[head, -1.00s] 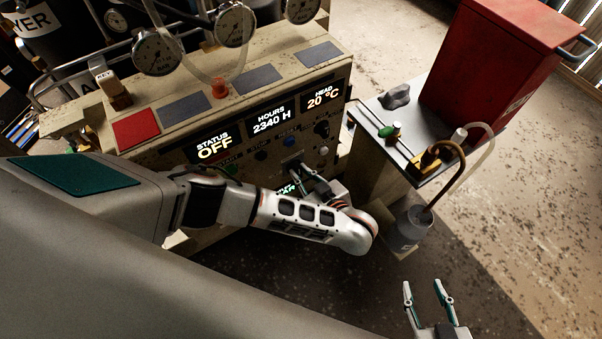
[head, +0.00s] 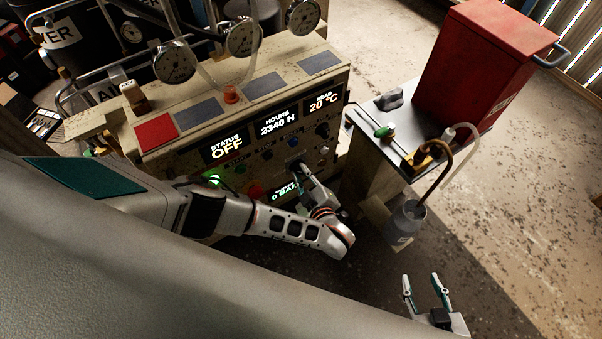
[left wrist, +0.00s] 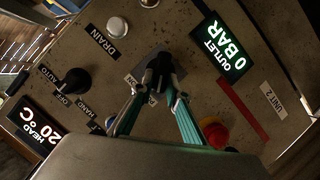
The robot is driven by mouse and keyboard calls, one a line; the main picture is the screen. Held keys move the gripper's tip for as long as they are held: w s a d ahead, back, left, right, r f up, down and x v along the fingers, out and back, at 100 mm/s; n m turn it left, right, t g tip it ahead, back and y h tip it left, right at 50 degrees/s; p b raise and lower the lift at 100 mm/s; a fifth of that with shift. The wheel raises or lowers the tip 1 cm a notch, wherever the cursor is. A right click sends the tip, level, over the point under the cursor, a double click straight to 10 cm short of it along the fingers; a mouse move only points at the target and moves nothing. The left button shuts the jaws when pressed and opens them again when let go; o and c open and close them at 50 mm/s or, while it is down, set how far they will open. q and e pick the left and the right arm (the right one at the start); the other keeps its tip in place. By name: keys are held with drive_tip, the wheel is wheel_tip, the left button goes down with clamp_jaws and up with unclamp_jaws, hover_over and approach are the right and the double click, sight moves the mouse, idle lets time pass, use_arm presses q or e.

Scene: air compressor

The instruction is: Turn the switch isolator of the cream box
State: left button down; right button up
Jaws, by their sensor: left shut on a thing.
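The cream box (head: 190,135) stands in the upper middle of the head view, its front panel carrying lit displays, knobs and buttons. In the left wrist view, a black switch handle (left wrist: 158,68) sits on a small grey plate (left wrist: 138,80) on the panel; I take it as the isolator. My left gripper (left wrist: 161,85) is shut on this handle, with its fingertips on either side. In the head view my left gripper (head: 302,172) is at the panel's lower right, and the handle is mostly hidden. My right gripper (head: 426,292) is open and empty over the floor at lower right.
A red emergency-type button (left wrist: 216,134) and the outlet display (left wrist: 224,48) are close to the left gripper. A black selector knob (left wrist: 74,81) is on the other side. A side table (head: 365,125) with a red box (head: 485,65) stands right of the cream box.

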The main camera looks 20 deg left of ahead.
use_arm(q)
drive_tip(key=shift+s+d+f, duration=0.1)
drive_tip(key=c, duration=2)
unclamp_jaws()
drive_tip(key=shift+o, duration=0.2)
drive_tip(key=v, duration=1.2)
